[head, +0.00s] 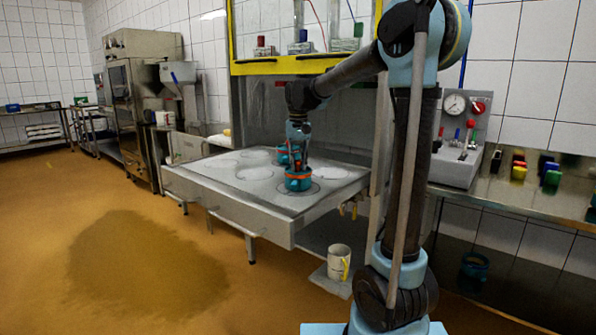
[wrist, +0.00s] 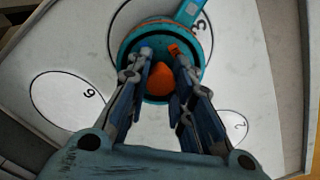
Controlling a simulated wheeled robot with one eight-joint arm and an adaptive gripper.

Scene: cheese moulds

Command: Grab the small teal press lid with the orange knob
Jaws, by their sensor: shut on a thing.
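The small teal press lid (wrist: 133,42) with its orange knob (wrist: 161,79) is in the middle of the wrist view. In the head view the teal lid (head: 298,184) is low over the table top, right under my gripper (head: 298,169). My gripper (wrist: 160,58) is shut on the lid, with one finger on each side of the orange knob. The fingers hide part of the lid's top. I cannot tell whether the lid touches the surface under it.
The pale table (head: 225,200) has printed circles, with numbers showing in the wrist view. A second teal item (head: 282,157) is just behind the lid, and a teal bar (wrist: 191,11) shows beyond it. A yellow-framed opening (head: 300,65) stands behind the table.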

